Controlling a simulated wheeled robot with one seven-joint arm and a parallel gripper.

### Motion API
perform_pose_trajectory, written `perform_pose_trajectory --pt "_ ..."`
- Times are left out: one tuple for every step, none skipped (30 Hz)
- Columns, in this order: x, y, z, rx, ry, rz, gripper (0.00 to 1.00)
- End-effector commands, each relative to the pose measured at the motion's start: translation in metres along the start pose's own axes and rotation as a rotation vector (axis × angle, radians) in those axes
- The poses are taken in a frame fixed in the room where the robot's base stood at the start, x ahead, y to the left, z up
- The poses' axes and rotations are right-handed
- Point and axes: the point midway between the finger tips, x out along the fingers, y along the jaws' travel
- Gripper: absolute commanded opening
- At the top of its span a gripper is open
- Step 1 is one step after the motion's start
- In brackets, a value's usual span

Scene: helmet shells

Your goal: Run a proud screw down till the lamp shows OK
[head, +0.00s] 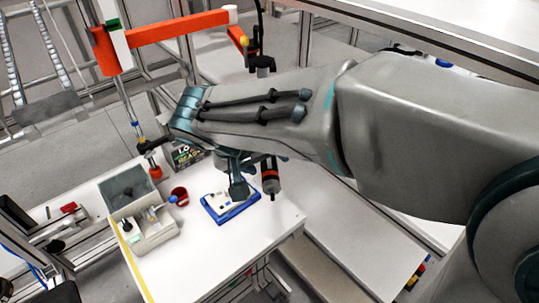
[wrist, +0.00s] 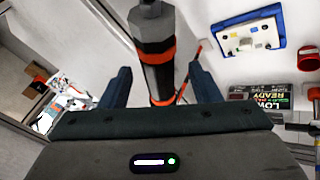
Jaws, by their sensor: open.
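A black and grey power screwdriver with orange-red bands (wrist: 157,62) shows between my fingers in the wrist view. It hangs bit down beside my gripper in the head view (head: 269,178). My gripper (wrist: 160,72) is open, one dark finger on each side of the driver with gaps between; it also shows in the head view (head: 240,183). A white plate (wrist: 250,43) with small fittings sits on a blue tray (head: 237,213) on the table; I cannot tell which screw is proud. The dark display (wrist: 270,120) appears to read LOW and READY; it is partly cut off.
A red cup (head: 180,196) stands left of the blue tray. An orange-red overhead arm (head: 180,28) spans above the back. The white table (head: 215,258) is clear at the front.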

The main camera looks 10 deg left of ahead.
Motion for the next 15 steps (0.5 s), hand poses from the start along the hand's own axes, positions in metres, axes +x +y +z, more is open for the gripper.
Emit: perform_pose_trajectory --pt "0.006 0.000 0.000 -0.001 -0.002 0.002 0.57" --pt "0.009 0.000 0.000 -0.001 -0.002 0.001 0.57" --pt "0.012 0.000 0.001 0.000 -0.003 0.001 0.57" --pt "0.014 0.000 0.000 0.000 -0.003 0.001 0.57" --pt "0.016 0.000 0.000 0.000 -0.002 0.000 0.57" --pt "0.018 0.000 0.000 0.001 -0.001 0.000 0.57" --pt "0.018 0.000 0.000 0.001 -0.001 0.000 0.57" --pt "0.019 0.000 0.000 0.000 -0.001 0.000 0.57" --pt "0.020 0.000 0.000 0.000 -0.001 0.000 0.57" --pt "0.020 0.000 0.000 0.000 -0.001 0.000 0.57" --pt "0.020 0.000 0.000 0.000 -0.001 0.000 0.57" --pt "0.020 0.000 0.000 0.000 -0.001 0.000 0.57" --pt "0.020 0.000 0.000 0.000 -0.001 0.000 0.57" --pt "0.020 0.000 0.000 0.000 -0.001 0.000 0.57" --pt "0.020 0.000 0.000 0.000 -0.001 0.000 0.57"
